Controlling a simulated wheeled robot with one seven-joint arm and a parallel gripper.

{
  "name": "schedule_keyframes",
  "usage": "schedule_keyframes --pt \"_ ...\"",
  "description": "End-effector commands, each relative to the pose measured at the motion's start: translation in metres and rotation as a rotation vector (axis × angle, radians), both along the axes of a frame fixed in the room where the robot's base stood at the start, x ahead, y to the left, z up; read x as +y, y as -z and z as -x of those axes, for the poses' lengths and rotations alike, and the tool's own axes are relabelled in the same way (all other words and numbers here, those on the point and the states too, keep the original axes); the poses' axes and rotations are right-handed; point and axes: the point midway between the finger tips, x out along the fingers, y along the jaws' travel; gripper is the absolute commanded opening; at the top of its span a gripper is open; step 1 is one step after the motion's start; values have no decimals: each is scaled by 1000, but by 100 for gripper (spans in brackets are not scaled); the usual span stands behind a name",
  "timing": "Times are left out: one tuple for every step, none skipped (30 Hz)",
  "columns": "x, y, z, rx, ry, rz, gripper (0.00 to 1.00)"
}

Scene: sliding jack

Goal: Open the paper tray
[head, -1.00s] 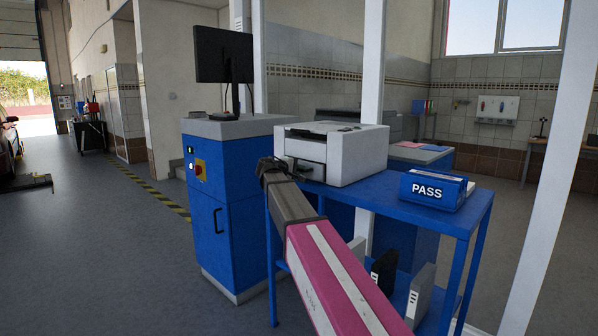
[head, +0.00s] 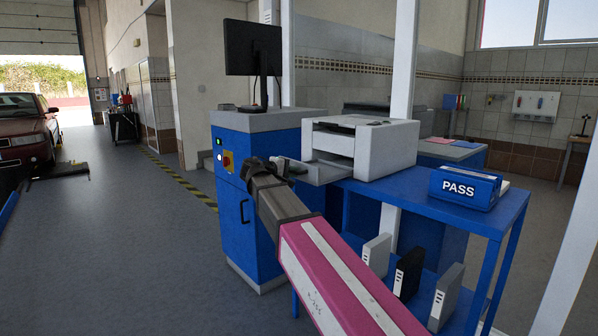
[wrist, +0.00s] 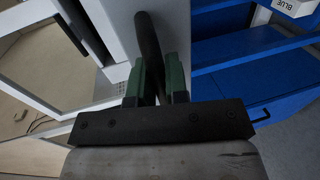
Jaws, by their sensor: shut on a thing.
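A white and grey printer (head: 385,148) stands on a blue table. Its grey paper tray (head: 318,172) sticks out of the front, toward the left. My gripper (head: 284,166) is at the tray's outer end. In the wrist view, the green fingers of my gripper (wrist: 157,72) are shut on a dark bar-like tray handle (wrist: 147,36). A pale grey surface of the tray or printer (wrist: 112,28) lies beside the handle. In the head view the handle is mostly hidden by my gripper.
A blue cabinet (head: 238,205) with a monitor (head: 253,48) stands close behind my gripper. A blue PASS box (head: 465,187) sits on the blue table (head: 420,205). Several upright boxes stand on its lower shelf. Open floor (head: 130,260) lies to the left, with a red car (head: 28,130) farther off.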

Motion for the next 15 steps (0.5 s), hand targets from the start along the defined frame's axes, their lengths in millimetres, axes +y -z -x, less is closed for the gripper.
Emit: schedule_keyframes --pt "1 0 1 1 1 -1 0" --pt "1 0 1 1 1 -1 0" --pt "1 0 1 1 1 -1 0" --pt "2 0 1 1 1 -1 0" --pt "2 0 1 1 1 -1 0" --pt "1 0 1 1 1 -1 0" --pt "2 0 1 1 1 -1 0" --pt "2 0 1 1 1 -1 0" --pt "1 0 1 1 1 -1 0" --pt "1 0 1 1 1 -1 0" --pt "1 0 1 1 1 -1 18" --pt "1 0 1 1 1 -1 31" --pt "1 0 1 1 1 -1 40" --pt "1 0 1 1 1 -1 40" --pt "1 0 1 1 1 -1 40"
